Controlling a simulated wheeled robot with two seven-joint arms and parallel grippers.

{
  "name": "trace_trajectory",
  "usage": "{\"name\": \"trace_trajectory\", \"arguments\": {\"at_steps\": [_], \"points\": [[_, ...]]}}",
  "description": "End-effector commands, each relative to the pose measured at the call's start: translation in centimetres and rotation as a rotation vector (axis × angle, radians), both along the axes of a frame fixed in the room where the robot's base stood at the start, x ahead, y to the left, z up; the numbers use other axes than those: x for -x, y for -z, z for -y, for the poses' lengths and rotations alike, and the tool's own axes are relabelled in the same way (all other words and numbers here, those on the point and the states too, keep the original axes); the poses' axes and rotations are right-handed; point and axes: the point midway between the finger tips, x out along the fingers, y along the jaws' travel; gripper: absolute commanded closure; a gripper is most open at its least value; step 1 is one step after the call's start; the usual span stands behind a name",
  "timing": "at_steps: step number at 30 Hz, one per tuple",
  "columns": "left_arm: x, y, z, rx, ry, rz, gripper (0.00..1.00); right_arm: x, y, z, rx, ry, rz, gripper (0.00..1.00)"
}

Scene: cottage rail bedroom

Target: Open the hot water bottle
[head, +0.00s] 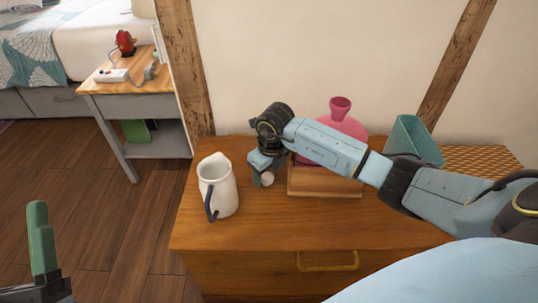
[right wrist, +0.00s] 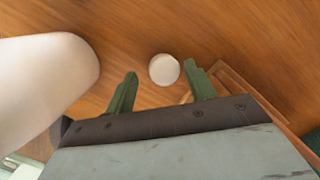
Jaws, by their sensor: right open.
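The pink hot water bottle (head: 341,122) stands at the back of the wooden dresser, its flared neck up. My right forearm hides much of its lower body. No stopper shows in its mouth. My right gripper (head: 262,170) is to the left of it, low over the dresser top. In the right wrist view my right gripper (right wrist: 160,69) is open, with a small white round object (right wrist: 164,69) seen between its fingertips; I cannot tell whether it is between or below them. This object also shows in the head view (head: 267,179). One finger of my left gripper (head: 40,237) shows at the lower left.
A white pitcher (head: 222,181) with a dark handle stands just left of my right gripper. A wooden box or tray (head: 325,190) lies under my right forearm. A teal container (head: 414,140) stands at the back right. The dresser's front strip (head: 280,230) is clear.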

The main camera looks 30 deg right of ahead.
Motion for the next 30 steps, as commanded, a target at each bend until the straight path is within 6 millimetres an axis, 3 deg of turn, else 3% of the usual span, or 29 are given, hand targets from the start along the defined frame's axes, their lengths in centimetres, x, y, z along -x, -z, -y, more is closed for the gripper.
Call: {"name": "trace_trajectory", "arguments": {"at_steps": [5, 15, 24, 30], "points": [[-1.0, 1.0, 0.2, -0.048, -0.001, -0.155, 0.33, 0.3, -3.0, 0.2, 0.002, 0.000, 0.001, 0.45], [-2.5, 6.8, -0.4, -0.159, -0.023, -0.511, 0.33, 0.9, -6.6, 0.3, 0.002, 0.000, 0.001, 0.45], [-1.9, 11.8, -1.5, -0.245, -0.043, -0.810, 0.33, 1.4, -9.7, 0.4, 0.002, 0.000, 0.000, 0.45], [-1.1, 13.8, -2.1, -0.277, -0.052, -0.927, 0.33, 1.6, -10.8, 0.4, 0.001, -0.001, 0.000, 0.45]]}}
